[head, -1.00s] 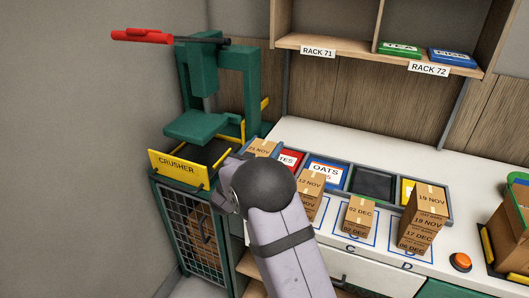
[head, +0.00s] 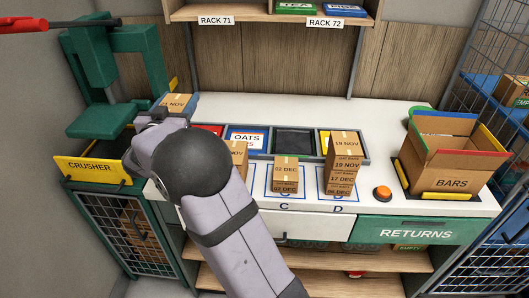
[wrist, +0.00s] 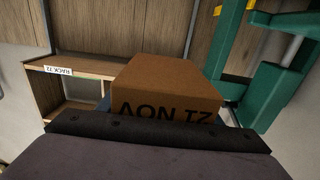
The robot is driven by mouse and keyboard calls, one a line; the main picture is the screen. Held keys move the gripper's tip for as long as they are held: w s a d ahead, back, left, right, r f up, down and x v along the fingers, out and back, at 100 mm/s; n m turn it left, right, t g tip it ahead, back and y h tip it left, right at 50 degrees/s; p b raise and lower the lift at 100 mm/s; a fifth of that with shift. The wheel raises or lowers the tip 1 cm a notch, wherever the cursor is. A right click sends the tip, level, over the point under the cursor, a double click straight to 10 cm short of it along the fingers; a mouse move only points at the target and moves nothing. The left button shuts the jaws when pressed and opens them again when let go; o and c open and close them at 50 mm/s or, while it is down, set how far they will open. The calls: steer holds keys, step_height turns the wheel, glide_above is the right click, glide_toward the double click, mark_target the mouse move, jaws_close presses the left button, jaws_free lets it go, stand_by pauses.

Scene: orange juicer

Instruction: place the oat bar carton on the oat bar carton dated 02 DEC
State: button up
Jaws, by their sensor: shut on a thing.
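My gripper (head: 167,117) is shut on an oat bar carton (head: 178,103), at the counter's left end beside the crusher. Its printed date reads 21 NOV, upside down in the wrist view (wrist: 165,95). The carton dated 02 DEC (head: 286,173) stands upright in the outlined bay C, to the right of my gripper and apart from it. Its top is bare. My arm hides part of the carton stack left of it (head: 238,158). The fingertips are mostly hidden in both views.
A taller carton stack (head: 341,165) topped by 19 NOV stands in bay D, right of the 02 DEC carton. Behind are labelled trays, including OATS (head: 246,139). The green crusher (head: 120,75) is at left.

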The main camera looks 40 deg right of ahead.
steer(key=s+d+r+m+g+h+b, duration=0.1)
steer(key=s+d+m+g+h+b, duration=0.15)
steer(key=s+d, duration=0.45)
steer(key=s+d+r+m+g+h+b, duration=0.1)
steer(key=s+d+m+g+b, duration=0.15)
steer(key=d, duration=0.85)
steer(key=s+d+r+m+g+h+b, duration=0.1)
steer(key=s+d+r+g+b, duration=0.1)
steer(key=s+d, duration=0.6)
steer(key=s+d+r+g+b, duration=0.1)
steer(key=s+d+g+b, duration=0.3)
steer(key=s, duration=0.7)
steer(key=w+a+f+n+t+y+p, duration=0.1)
steer(key=w+a+f+n+t+y, duration=0.5)
steer(key=w+f+t, duration=0.4)
steer(key=shift+t+h, duration=0.6)
steer(key=shift+h, duration=0.05)
steer(key=shift+s+a+f, duration=0.1)
steer(key=shift+s+f, duration=0.2)
steer(key=shift+f, duration=1.35)
steer(key=shift+s+a+f, duration=0.1)
steer(key=shift+s+f, duration=0.15)
steer(key=shift+f, duration=1.4)
steer(key=shift+s+a+f, duration=0.1)
steer(key=shift+s+f, duration=0.2)
steer(key=shift+f, duration=1.35)
steer(key=shift+f+b, duration=0.25)
steer(key=shift+b, duration=0.05)
steer(key=o, duration=1.2)
